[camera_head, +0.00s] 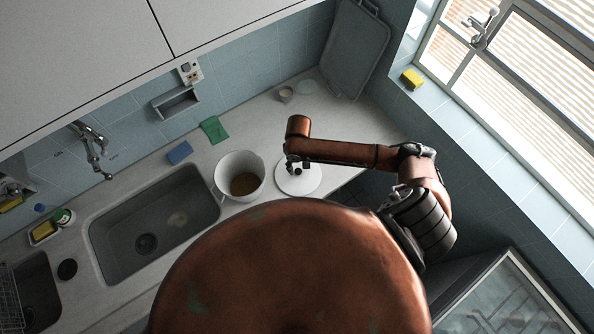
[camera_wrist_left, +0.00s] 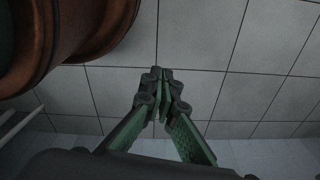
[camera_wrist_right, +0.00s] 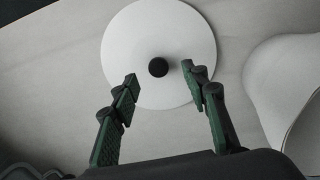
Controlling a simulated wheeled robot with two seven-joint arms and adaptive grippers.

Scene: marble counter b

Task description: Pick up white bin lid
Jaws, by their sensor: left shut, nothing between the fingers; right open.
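The white bin lid (camera_head: 303,184) is a round white disc lying flat on the counter, just right of the white bin. In the right wrist view the lid (camera_wrist_right: 160,35) shows a dark round knob (camera_wrist_right: 158,67) near its middle. My right gripper (camera_wrist_right: 158,78) is open above the lid, with its fingers apart on either side of the knob and nothing held. In the head view the right gripper (camera_head: 293,166) hangs over the lid's far part. My left gripper (camera_wrist_left: 162,75) is shut and empty, away from the lid, over a tiled surface.
The white bin (camera_head: 222,181) with brownish contents stands beside the lid and shows at the right of the right wrist view (camera_wrist_right: 262,75). A sink (camera_head: 120,222), a blue sponge (camera_head: 180,152) and a green cloth (camera_head: 214,129) lie further left. A small cup (camera_head: 286,94) stands at the back.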

